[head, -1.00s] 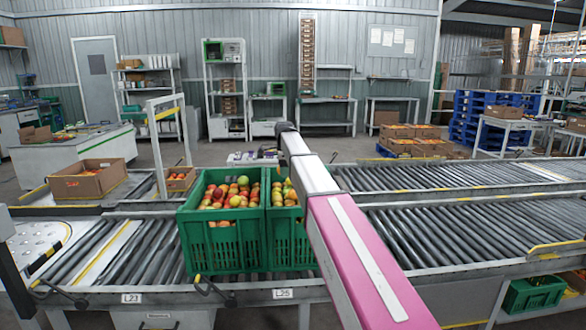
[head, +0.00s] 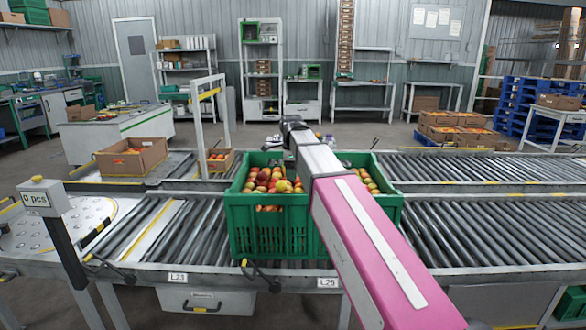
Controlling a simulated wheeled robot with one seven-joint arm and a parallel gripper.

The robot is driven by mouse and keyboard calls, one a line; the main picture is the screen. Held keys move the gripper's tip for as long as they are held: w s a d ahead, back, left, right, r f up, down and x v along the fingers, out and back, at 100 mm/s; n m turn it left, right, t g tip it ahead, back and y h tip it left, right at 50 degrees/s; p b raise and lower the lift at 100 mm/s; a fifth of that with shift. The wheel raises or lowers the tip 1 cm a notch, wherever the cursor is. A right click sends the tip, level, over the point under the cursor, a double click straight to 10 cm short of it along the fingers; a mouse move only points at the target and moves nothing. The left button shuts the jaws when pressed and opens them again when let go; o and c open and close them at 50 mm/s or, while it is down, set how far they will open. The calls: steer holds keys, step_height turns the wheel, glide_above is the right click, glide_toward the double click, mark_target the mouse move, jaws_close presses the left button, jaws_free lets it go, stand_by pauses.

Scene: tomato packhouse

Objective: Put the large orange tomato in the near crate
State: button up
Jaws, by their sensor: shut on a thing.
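I cannot pick out the large orange tomato among the fruit, nor tell which crate is the near one. My arm reaches from the lower right up to a dark joint above the crates. My gripper is not visible; whatever it holds is hidden too.
The front conveyor (head: 480,220) is bare to the right of the crates. A cardboard box (head: 128,163) and a smaller one sit on the rear line at left. A "0 pcs" display post (head: 42,197) stands front left. Blue pallets (head: 508,105) stand at the back right.

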steer(key=shift+f, duration=4.9)
steer(key=shift+f, duration=0.6)
steer(key=o, duration=0.8)
steer(key=c, duration=0.3)
steer(key=shift+c, duration=0.2)
steer(key=shift+r, duration=0.1)
steer(key=shift+r, duration=3.45)
